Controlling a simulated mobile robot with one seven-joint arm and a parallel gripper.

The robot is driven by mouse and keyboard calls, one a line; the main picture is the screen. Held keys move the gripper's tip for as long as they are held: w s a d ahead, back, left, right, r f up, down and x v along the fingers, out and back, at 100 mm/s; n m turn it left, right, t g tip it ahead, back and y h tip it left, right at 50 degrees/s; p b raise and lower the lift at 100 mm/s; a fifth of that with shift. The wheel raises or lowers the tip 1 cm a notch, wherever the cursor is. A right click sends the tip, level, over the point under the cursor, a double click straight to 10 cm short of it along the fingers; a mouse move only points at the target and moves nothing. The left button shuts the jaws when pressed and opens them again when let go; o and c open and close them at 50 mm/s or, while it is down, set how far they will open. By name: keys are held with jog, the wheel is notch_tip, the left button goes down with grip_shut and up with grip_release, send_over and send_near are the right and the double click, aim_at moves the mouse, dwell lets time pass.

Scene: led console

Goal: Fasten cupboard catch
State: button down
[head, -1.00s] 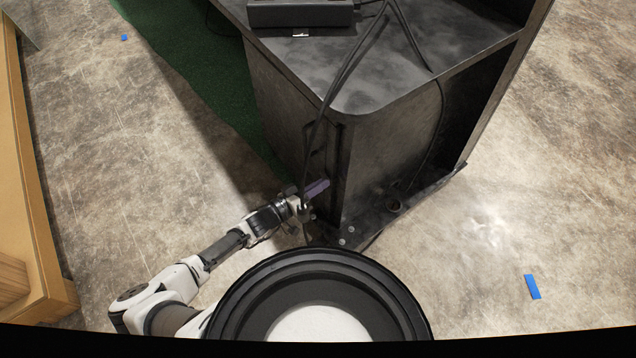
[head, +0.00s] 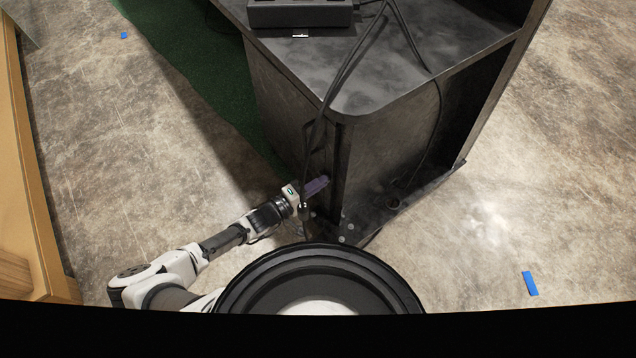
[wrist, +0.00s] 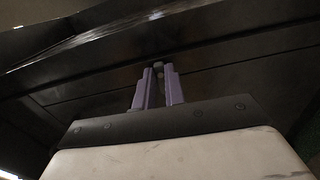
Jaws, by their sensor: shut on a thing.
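The dark cupboard (head: 385,165) stands in front of me, and its near side panel and rounded corner show in the head view. My gripper (head: 318,184) is at the recessed panel beside that corner. In the wrist view its two purple fingers (wrist: 159,75) are nearly together, shut on a small dark catch (wrist: 158,66) at the edge of the cupboard panel. The fingers hide most of the catch. In the head view the catch cannot be made out behind the fingers and a hanging cable.
Black cables (head: 352,62) hang from a black box (head: 300,12) on the cupboard top, passing close to my gripper. A wooden unit (head: 30,200) stands at the left. A green mat (head: 200,70) lies behind. The concrete floor (head: 130,150) between is clear.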

jog(key=shift+a+n, duration=0.1)
jog(key=shift+n, duration=0.2)
jog(key=c, duration=1.5)
grip_release()
jog(key=shift+o, duration=0.2)
jog(key=v, duration=1.3)
jog(key=shift+s+a, duration=0.25)
jog(key=shift+a, duration=0.05)
